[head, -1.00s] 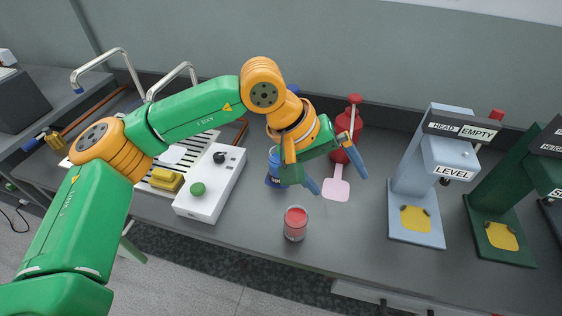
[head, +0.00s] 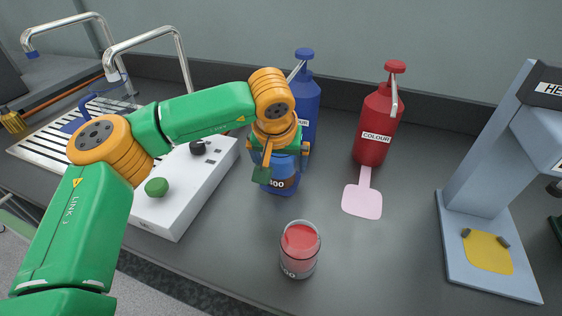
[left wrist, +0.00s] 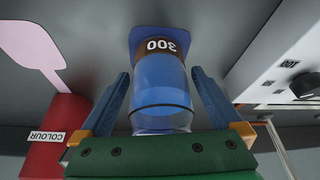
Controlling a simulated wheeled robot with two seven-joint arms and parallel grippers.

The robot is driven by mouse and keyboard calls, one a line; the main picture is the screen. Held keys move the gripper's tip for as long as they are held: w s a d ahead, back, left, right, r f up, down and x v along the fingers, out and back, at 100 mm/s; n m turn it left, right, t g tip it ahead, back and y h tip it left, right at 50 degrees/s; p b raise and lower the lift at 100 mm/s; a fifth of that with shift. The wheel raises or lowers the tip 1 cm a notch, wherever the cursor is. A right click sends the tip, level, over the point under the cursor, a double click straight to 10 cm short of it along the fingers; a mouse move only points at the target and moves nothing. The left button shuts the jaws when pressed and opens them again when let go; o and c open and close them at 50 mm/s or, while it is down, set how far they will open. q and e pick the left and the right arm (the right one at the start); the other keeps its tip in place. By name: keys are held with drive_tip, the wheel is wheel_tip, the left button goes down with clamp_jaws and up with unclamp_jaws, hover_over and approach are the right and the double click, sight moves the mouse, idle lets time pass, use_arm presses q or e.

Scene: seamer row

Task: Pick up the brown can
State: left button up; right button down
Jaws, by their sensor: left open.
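A blue, see-through can with a brown band marked 300 (left wrist: 160,47) is the only thing with brown on it that I make out. In the head view the can (head: 281,185) stands on the bench below my left gripper (head: 281,166), which hides its upper part. In the left wrist view my left gripper (left wrist: 161,76) is open, with one finger on each side of the can. Gaps show between the can and the fingers. My right gripper is not in view.
A red can (head: 300,250) stands in front. A white control box (head: 185,190) is to the left. Blue (head: 304,95) and red (head: 376,125) pump bottles stand behind. A pink patch (head: 362,200) and a grey machine (head: 480,190) lie to the right.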

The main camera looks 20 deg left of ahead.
use_arm(q)
drive_tip(key=shift+x, duration=0.8)
drive_tip(key=shift+r, duration=0.1)
drive_tip(key=c, duration=1.5)
drive_tip(key=shift+r, duration=0.1)
drive_tip(key=shift+c, duration=0.2)
